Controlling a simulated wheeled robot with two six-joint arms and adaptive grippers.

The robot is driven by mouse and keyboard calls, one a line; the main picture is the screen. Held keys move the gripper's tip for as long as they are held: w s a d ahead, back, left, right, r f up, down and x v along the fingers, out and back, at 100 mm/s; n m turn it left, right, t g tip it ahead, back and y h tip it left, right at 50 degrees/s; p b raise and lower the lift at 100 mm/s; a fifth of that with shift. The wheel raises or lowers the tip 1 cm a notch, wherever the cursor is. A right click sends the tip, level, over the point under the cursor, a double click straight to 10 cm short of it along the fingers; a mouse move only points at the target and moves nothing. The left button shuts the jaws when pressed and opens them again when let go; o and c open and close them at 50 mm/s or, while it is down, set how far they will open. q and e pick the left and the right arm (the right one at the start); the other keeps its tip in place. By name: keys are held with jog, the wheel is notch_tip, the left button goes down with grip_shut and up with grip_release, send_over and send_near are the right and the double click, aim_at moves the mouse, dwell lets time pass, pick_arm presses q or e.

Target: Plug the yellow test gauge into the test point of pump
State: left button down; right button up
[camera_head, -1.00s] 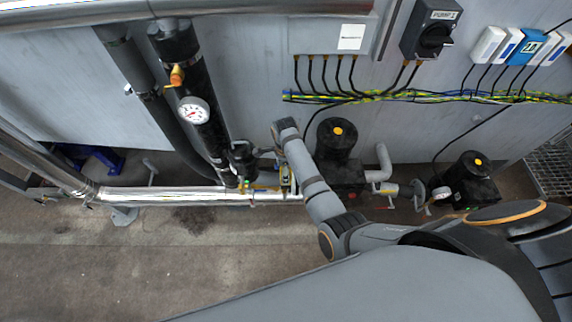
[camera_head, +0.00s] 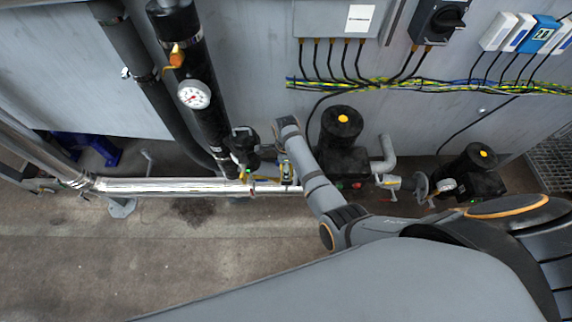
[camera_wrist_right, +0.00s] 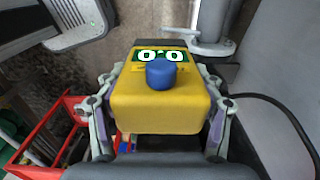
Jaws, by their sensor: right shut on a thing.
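The yellow test gauge (camera_wrist_right: 150,112) fills the middle of the right wrist view, with a blue knob on its face and a green display showing pale digits. My right gripper (camera_wrist_right: 161,88) is shut on it, with one finger on each side. In the head view, my right arm reaches in from the right, and its gripper (camera_head: 287,172) is small beside the silver pipe. A black pump (camera_head: 342,135) with a yellow cap stands just right of my wrist. A second black pump (camera_head: 474,172) stands farther right. I cannot make out the test point. My left gripper is not in view.
A silver pipe (camera_head: 160,187) runs low along the wall. A round dial gauge (camera_head: 194,95) sits on a black vertical pipe. Cables (camera_head: 430,88) run along the wall. A red crate (camera_wrist_right: 45,135) shows at left in the wrist view. The floor at front left is clear.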

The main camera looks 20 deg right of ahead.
aim_at(290, 182)
jog(key=shift+f, duration=0.2)
dwell(0.4)
jog(key=shift+p, duration=0.3)
jog(key=shift+r, duration=0.1)
dwell(0.4)
jog(key=shift+p, duration=0.5)
dwell(0.3)
jog(key=shift+s+f+b, duration=0.1)
jog(key=shift+f+b, duration=1.15)
jog(key=shift+f, duration=0.6)
jog(key=o, duration=1.5)
